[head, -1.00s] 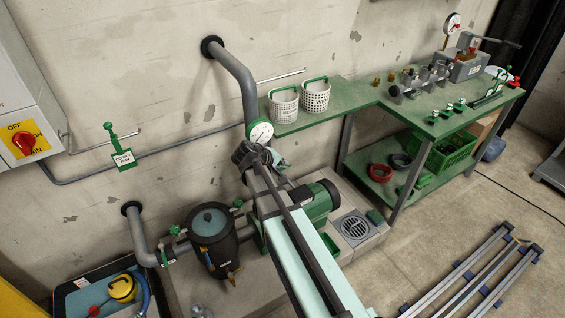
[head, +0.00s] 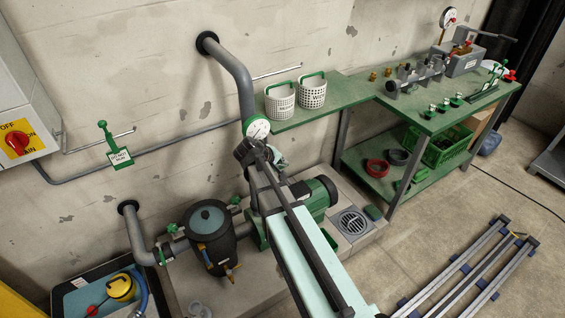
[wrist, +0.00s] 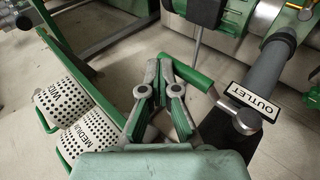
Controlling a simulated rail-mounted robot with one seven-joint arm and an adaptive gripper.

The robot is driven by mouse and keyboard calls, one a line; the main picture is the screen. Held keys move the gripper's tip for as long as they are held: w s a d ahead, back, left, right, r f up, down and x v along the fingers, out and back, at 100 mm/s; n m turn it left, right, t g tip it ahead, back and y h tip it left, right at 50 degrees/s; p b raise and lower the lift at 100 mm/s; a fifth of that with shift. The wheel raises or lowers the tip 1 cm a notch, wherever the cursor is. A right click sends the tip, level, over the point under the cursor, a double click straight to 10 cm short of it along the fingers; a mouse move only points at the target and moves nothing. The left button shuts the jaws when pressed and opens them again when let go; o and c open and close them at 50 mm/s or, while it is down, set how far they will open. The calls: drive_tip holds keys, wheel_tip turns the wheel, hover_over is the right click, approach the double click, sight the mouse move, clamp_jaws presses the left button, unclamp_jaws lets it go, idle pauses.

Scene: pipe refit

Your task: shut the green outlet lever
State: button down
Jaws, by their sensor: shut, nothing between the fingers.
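The green outlet lever (wrist: 192,77) shows in the wrist view as a green bar whose grey arm runs down to the valve on the dark outlet pipe (wrist: 271,66). A white "OUTLET" tag (wrist: 251,101) hangs beside it. My gripper (wrist: 163,72) is shut and empty, with its fingertips close to the far left end of the green bar. I cannot tell whether they touch it.
Two white perforated baskets (head: 313,95) stand on the green shelf (head: 345,92) beside the pipe; they also show in the wrist view (wrist: 84,125). The green pump motor (head: 321,192) and black strainer pot (head: 213,245) sit below.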

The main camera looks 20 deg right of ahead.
drive_tip(key=s+a+r, duration=0.2)
drive_tip(key=s+a, duration=0.4)
drive_tip(key=a, duration=0.6)
drive_tip(key=shift+a, duration=0.4)
drive_tip(key=s+a+f+g+y, duration=0.1)
drive_tip(key=s+f+g+y, duration=0.2)
drive_tip(key=s+f, duration=0.75)
drive_tip(key=s+a+f+g+y, duration=0.25)
drive_tip(key=s+f, duration=0.55)
drive_tip(key=f, duration=0.5)
drive_tip(key=s+f+m+g+y, duration=0.1)
drive_tip(key=s+f, duration=0.2)
drive_tip(key=s, duration=0.5)
drive_tip(key=s+d+f+m+g+p, duration=0.1)
drive_tip(key=s+f, duration=0.3)
drive_tip(key=s, duration=0.5)
drive_tip(key=s+d+f+g+y+p, duration=0.1)
drive_tip(key=s+f+g, duration=0.2)
drive_tip(key=s, duration=0.5)
drive_tip(key=shift+s+d+f+m+y, duration=0.2)
drive_tip(key=shift+f+m+y, duration=0.1)
drive_tip(key=shift+m+y, duration=0.1)
